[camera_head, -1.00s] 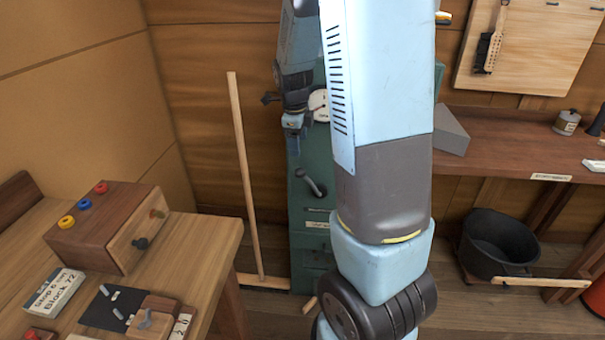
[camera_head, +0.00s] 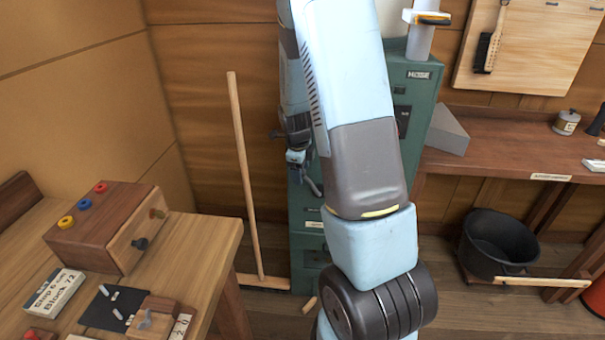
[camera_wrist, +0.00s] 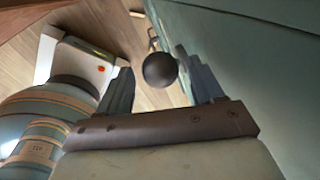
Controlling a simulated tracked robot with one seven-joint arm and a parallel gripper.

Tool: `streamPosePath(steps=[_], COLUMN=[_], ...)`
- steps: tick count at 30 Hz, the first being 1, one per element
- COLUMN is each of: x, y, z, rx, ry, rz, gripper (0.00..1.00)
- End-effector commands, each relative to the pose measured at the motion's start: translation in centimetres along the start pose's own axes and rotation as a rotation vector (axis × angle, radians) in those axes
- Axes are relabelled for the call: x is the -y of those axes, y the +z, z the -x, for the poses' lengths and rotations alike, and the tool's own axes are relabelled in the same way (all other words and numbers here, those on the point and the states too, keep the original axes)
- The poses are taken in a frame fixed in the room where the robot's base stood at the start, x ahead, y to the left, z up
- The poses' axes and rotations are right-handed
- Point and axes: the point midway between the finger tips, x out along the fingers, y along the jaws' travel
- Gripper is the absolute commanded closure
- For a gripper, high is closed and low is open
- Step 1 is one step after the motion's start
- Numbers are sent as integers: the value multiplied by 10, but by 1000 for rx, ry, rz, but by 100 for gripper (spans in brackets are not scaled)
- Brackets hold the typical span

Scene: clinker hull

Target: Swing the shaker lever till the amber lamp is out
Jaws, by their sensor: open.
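The green shaker cabinet (camera_head: 415,95) stands against the back wall, partly hidden behind my arm. My gripper (camera_head: 309,182) is low at the cabinet's front, fingers pointing down. In the wrist view a dark round knob (camera_wrist: 160,70), which looks like the lever's end, sits between the tips of my open gripper (camera_wrist: 158,82). Clear space shows on its left side; the right finger is close to it, and I cannot tell whether they touch. The lever's shaft is mostly hidden. I cannot make out a lit amber lamp; the cabinet's front is largely covered by my arm.
A wooden pole (camera_head: 245,175) stands just left of the cabinet. A workbench (camera_head: 190,260) with a wooden box (camera_head: 105,225) is at the left. A black tub (camera_head: 497,245) stands under the right bench (camera_head: 500,155). The cabinet face (camera_wrist: 255,60) runs close beside my gripper.

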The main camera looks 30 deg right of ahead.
Motion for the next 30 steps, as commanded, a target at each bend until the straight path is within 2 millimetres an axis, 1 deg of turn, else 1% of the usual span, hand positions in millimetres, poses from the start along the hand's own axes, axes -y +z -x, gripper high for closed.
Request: streamPosePath(steps=[1,6,16,30], x=[0,0,0,-1], y=[-1,0,0,0], z=[-5,-15,-17,-16], rx=[-2,0,1,0], ry=[2,1,0,1], rz=[-1,-2,-1,0], gripper=[34,34,34,78])
